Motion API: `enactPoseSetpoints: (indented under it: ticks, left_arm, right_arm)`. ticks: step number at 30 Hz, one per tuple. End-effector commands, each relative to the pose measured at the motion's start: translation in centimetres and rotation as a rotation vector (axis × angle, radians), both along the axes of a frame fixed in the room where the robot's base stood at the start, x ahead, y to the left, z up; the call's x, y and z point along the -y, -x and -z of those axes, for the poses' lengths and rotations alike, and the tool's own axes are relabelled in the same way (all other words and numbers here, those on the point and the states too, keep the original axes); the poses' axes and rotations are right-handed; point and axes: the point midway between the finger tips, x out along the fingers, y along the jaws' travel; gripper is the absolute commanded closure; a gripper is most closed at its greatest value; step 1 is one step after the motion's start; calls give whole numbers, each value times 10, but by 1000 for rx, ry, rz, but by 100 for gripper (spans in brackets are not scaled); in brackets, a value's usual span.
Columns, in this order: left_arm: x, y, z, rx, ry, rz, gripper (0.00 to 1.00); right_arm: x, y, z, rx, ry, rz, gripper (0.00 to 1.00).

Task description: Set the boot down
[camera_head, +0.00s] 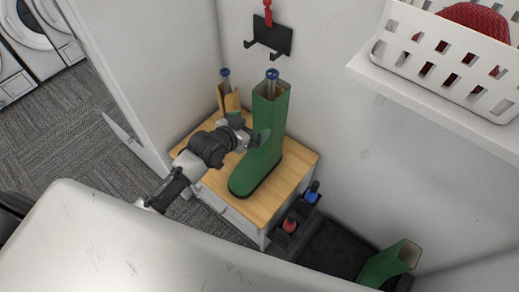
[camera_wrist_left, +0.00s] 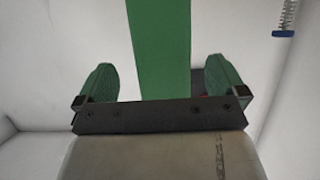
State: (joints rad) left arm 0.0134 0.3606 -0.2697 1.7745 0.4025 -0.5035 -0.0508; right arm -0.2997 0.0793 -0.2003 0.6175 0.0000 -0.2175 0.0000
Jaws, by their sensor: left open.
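A green boot (camera_head: 265,150) stands upright on the wooden top of a low cabinet (camera_head: 290,190), its sole on the wood. A blue-topped insert (camera_head: 272,82) sticks out of its shaft. My left gripper (camera_head: 261,138) is at the left side of the shaft, partly overlapping it. In the left wrist view, the green shaft (camera_wrist_left: 158,45) rises between the two spread fingers of the gripper (camera_wrist_left: 162,82), with gaps showing on both sides. The gripper is open. My right gripper is not in view.
A tan upright piece with a blue-topped insert (camera_head: 227,97) stands behind on the cabinet. A black tray (camera_head: 335,245) below holds another green boot (camera_head: 391,264). Red (camera_head: 290,225) and blue (camera_head: 312,192) items sit beside the cabinet. A white basket (camera_head: 445,55) rests on a wall shelf.

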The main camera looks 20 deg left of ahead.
Motion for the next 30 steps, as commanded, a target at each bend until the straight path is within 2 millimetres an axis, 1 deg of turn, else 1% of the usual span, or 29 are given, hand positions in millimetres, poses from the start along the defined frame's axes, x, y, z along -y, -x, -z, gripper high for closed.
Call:
enactPoseSetpoints:
  ticks: [1,3,11,19,23,30]
  left_arm:
    - [3,-8,4,2,2,0,0]
    - [6,-16,7,2,0,-1,0]
    - [12,-33,14,0,-1,0,0]
    - [22,-65,28,2,-1,1,0]
    - [24,-72,31,2,-1,1,0]
    - [24,-72,31,1,-2,1,0]
  right_arm:
    - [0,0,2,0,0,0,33]
    - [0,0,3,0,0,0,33]
    - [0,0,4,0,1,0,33]
    - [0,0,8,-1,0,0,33]
    - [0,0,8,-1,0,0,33]
    - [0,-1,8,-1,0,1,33]
